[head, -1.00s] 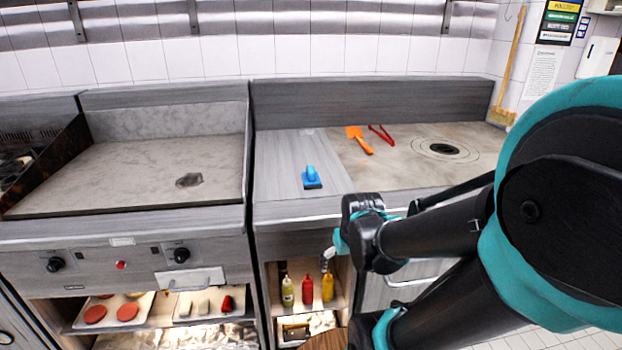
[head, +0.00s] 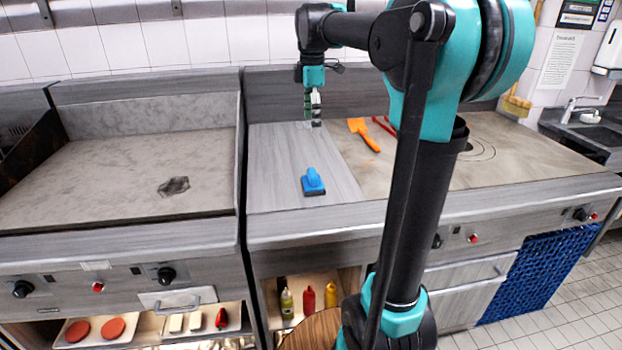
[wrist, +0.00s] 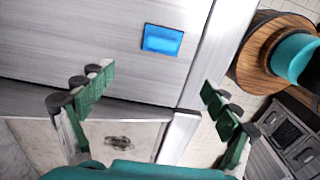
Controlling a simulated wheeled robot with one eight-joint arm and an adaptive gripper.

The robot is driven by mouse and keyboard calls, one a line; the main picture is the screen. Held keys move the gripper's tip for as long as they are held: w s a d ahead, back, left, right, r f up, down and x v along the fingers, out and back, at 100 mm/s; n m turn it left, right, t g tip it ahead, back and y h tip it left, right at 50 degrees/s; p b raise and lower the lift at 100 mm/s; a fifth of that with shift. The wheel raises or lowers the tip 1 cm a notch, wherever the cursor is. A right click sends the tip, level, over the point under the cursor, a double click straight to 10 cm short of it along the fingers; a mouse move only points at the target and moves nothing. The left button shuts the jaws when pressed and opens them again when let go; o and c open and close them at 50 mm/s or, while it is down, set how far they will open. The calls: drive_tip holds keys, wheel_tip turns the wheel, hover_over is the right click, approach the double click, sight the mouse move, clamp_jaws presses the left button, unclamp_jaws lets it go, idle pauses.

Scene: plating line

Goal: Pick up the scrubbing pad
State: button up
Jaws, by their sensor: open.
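The scrubbing pad (head: 313,183) has a blue handle on top and a dark underside. It lies on the grey counter section near its front edge. In the wrist view it appears as a blue rectangle (wrist: 162,39), beyond the fingertips and between them. My gripper (head: 314,122) hangs pointing down over the back of the same counter section, behind the pad and apart from it. In the wrist view my gripper (wrist: 158,80) has its green fingers spread wide with nothing between them.
An orange spatula (head: 364,134) and red tongs (head: 383,125) lie right of the pad. A griddle (head: 120,175) is on the left. A back wall (head: 275,97) rises behind the counter. Bottles (head: 309,299) stand on the shelf below. The counter around the pad is clear.

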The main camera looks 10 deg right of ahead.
hover_over(313, 172)
drive_tip(key=f, duration=1.1)
drive_tip(key=shift+w+a+f, duration=0.15)
drive_tip(key=shift+w, duration=0.1)
drive_tip(key=shift+s+f, duration=0.15)
drive_tip(key=shift+f, duration=1.35)
drive_tip(key=shift+s+f, duration=0.1)
drive_tip(key=shift+f, duration=1.35)
drive_tip(key=c, duration=1.4)
drive_tip(key=shift+c, duration=0.2)
drive_tip(key=shift+r, duration=0.1)
wheel_tip(313, 172, up, 20)
